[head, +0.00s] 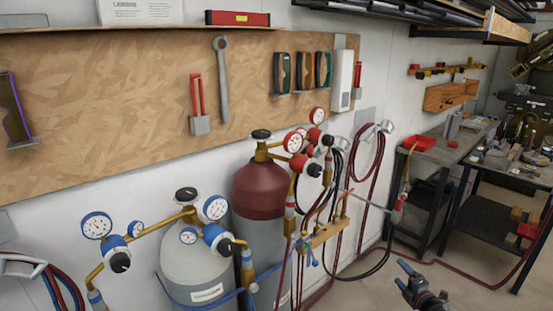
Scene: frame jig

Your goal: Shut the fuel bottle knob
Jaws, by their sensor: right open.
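A bottle with a dark red top (260,190) and a grey lower body stands against the wall and appears to be the fuel bottle. Its black knob (261,134) sits on top, above a brass valve with red-rimmed gauges (293,142). Whether the knob is shut cannot be seen. My right gripper (404,275) is open and empty at the lower right, low over the floor and well apart from the bottle. My left gripper is not in view.
A grey bottle (195,262) with a black knob (186,194) and blue regulators stands at the front left. A torch rack (325,235) and hanging hoses lie right of the red bottle. Workbenches (440,148) stand at the right.

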